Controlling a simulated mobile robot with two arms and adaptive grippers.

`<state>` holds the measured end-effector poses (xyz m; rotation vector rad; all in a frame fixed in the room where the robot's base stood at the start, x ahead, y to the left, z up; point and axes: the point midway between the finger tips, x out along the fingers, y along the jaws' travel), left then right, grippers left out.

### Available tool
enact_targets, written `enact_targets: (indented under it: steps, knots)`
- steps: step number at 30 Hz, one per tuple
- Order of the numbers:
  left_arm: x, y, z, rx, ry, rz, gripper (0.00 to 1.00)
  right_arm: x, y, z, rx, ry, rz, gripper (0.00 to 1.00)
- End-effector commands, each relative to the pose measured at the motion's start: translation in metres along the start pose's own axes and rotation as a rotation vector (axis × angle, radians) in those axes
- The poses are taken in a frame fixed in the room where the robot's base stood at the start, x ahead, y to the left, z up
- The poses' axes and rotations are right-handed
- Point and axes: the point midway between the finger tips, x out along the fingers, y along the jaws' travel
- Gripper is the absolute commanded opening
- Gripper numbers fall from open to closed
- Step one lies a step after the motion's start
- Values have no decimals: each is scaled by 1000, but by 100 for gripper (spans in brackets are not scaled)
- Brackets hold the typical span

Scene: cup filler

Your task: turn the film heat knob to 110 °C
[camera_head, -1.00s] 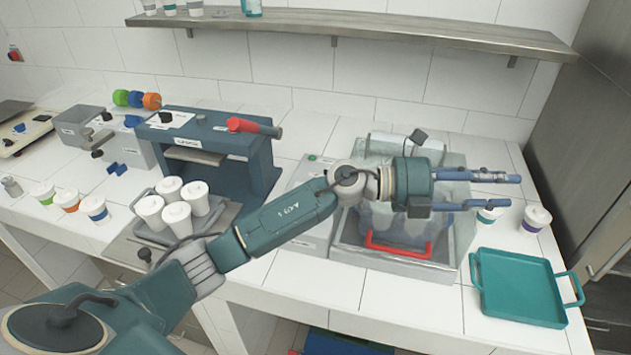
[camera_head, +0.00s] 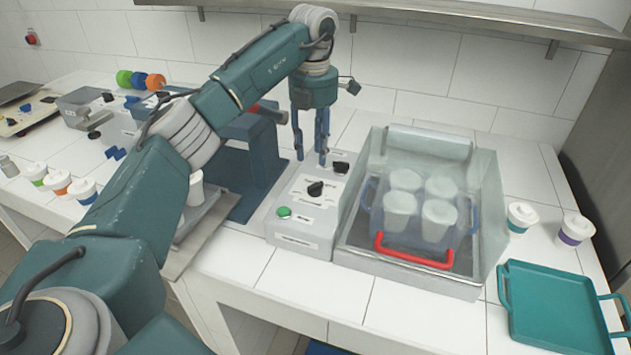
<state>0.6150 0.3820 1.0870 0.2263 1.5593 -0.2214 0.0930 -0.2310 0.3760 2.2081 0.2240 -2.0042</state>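A light grey control panel (camera_head: 284,239) stands left of the clear-hooded chamber. It carries a black knob (camera_head: 316,189) in the middle, a second black knob (camera_head: 341,168) behind it, and a green button (camera_head: 284,212) at the front. The labels and scale are too small to read, so I cannot tell which knob is film heat. My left gripper (camera_head: 311,160) points down over the back of the panel, its two fingers apart and nothing between them. Its tips are near both knobs; I cannot tell whether they touch anything. My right gripper is out of view.
The clear-hooded chamber (camera_head: 480,200) with a red handle (camera_head: 412,252) holds several white cups. A teal machine (camera_head: 262,160) stands left of the panel, partly behind my arm. A teal tray (camera_head: 550,310) lies at the right. Lidded cups (camera_head: 575,230) stand behind it.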

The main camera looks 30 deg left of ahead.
Motion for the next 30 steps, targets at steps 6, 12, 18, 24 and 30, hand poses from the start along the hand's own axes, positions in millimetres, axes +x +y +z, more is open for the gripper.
enact_targets:
  steps: [6, 12, 18, 24, 30]
  knots:
    - [42, -1, -1, 3, 5, -3, 35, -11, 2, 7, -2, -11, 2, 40]
    - [74, -1, -1, 2, 3, -2, 35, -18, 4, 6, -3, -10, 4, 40]
    - [89, -2, 0, 3, 0, -2, 35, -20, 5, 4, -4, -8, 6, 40]
    - [91, -2, 0, 3, -2, -2, 35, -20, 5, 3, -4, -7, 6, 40]
    - [91, -2, 0, 3, -2, -2, 12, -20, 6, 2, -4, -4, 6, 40]
